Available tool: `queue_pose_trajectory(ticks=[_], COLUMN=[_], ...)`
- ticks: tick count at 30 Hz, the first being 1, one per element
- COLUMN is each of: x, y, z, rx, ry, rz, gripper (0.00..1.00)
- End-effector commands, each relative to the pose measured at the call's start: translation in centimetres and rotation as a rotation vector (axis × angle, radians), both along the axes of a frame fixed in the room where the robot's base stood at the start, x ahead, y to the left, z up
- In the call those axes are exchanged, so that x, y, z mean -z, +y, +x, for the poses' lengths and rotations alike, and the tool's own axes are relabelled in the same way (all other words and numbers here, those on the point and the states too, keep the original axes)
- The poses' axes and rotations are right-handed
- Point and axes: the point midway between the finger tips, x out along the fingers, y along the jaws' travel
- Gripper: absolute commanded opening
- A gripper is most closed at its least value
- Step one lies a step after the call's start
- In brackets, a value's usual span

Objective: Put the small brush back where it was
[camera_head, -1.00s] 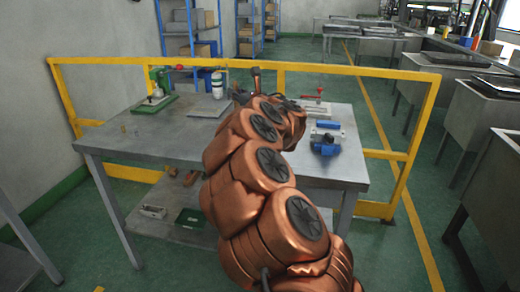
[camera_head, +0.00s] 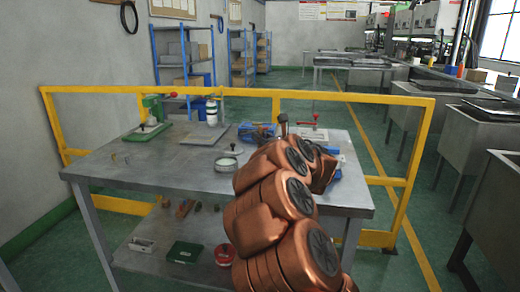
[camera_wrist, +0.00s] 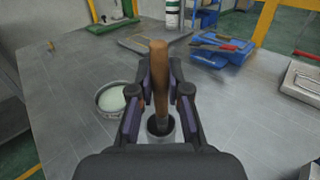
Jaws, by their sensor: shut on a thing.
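In the wrist view, the small brush (camera_wrist: 159,72) has a brown wooden handle and stands nearly upright between the fingers of my gripper (camera_wrist: 160,88). My gripper is shut on the handle. The brush's dark lower end is at a grey cylindrical cup (camera_wrist: 176,133) below the fingers; I cannot tell how deep it sits or whether it touches. My gripper body hides part of the cup. In the head view my arm hides the gripper and cup; what looks like the handle's top (camera_head: 283,121) shows above the arm.
A round tin with pale green content (camera_wrist: 112,100) stands just left of the cup. A blue tray with tools (camera_wrist: 222,55) lies behind to the right. A green press (camera_head: 150,118) and a white bottle (camera_head: 211,113) stand at the back. The metal table's (camera_head: 150,175) left part is mostly clear.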

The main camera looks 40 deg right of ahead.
Motion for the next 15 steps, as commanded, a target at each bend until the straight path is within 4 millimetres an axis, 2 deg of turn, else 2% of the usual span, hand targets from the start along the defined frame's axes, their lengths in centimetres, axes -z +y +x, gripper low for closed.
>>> queue_pose_trajectory(ticks=[9,15], x=[3.4,3.5], y=[0.2,0.2], z=[0.2,0.2], rx=[-0.003,-0.003], ry=[0.001,0.000], rz=[0.001,-0.002], gripper=[0.00,0.00])
